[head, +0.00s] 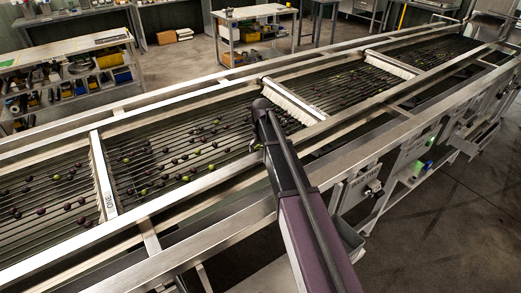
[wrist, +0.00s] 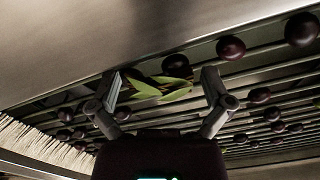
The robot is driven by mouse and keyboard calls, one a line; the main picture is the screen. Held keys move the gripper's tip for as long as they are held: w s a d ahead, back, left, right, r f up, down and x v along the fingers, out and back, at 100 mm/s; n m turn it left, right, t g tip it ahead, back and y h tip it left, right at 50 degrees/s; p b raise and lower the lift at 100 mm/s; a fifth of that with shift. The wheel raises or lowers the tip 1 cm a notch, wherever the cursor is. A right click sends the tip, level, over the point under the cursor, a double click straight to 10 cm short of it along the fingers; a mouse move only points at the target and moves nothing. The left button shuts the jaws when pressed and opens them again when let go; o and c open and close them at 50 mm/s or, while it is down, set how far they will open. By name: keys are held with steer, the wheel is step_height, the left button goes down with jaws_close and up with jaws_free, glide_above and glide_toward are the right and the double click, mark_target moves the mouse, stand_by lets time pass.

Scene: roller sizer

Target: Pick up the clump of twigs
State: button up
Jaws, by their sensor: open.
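The clump of twigs (wrist: 160,88), with green leaves and thin brown stems, shows in the wrist view. It lies on the rollers close to a smooth metal rail. My gripper (wrist: 158,86) is open, with one finger to the left and one to the right of the clump. The clump appears between the fingertips; I cannot tell whether either finger touches it.
The roller bed (head: 200,152) carries many dark and green olives. Dark olives (wrist: 231,47) lie close to the right finger. A white brush strip (wrist: 42,143) is at lower left in the wrist view. Metal side rails (head: 180,208) border the bed. A workbench (head: 70,47) stands behind.

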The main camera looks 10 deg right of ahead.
mark_target(261, 147)
steer(key=c, duration=0.5)
steer(key=shift+c, duration=0.2)
steer(key=shift+r, duration=0.1)
step_height(261, 147, up, 10)
steer(key=p, duration=1)
stand_by(0.6)
